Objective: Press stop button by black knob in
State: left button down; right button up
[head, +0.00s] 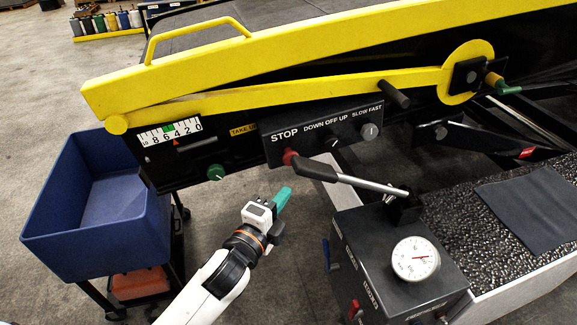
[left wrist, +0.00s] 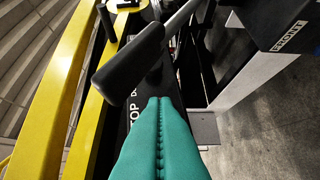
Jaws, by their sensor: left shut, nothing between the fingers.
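The black control panel (head: 320,132) on the loader's side carries the words STOP, DOWN OFF UP and SLOW FAST. The red stop button (head: 289,157) sits under STOP, close to the black lever grip (head: 316,170) in the picture. The black knob (head: 333,143) is right of it, under DOWN OFF UP. My left gripper (head: 284,193) is shut and empty, below the stop button and apart from it. In the left wrist view its green fingers (left wrist: 158,102) point at the panel (left wrist: 133,110), where part of STOP shows. The button cannot be made out there.
The lever grip also crosses the left wrist view (left wrist: 130,62), just beyond the fingertips. A grey knob (head: 369,131) is under SLOW FAST. A green knob (head: 216,172) is at left. A gauge box (head: 365,245) stands at lower right, a blue bin (head: 60,212) at left.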

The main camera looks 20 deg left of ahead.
aim_at(286, 164)
pick_arm(q)
jog(key=w+a+p, duration=0.1)
jog(key=w+p, duration=0.1)
jog(key=w, duration=0.7)
jog(key=shift+a, duration=0.15)
jog(key=shift+w+a+p, duration=0.35)
jog(key=shift+w+a, duration=0.15)
jog(key=shift+w, duration=0.15)
jog(key=shift+r, duration=0.1)
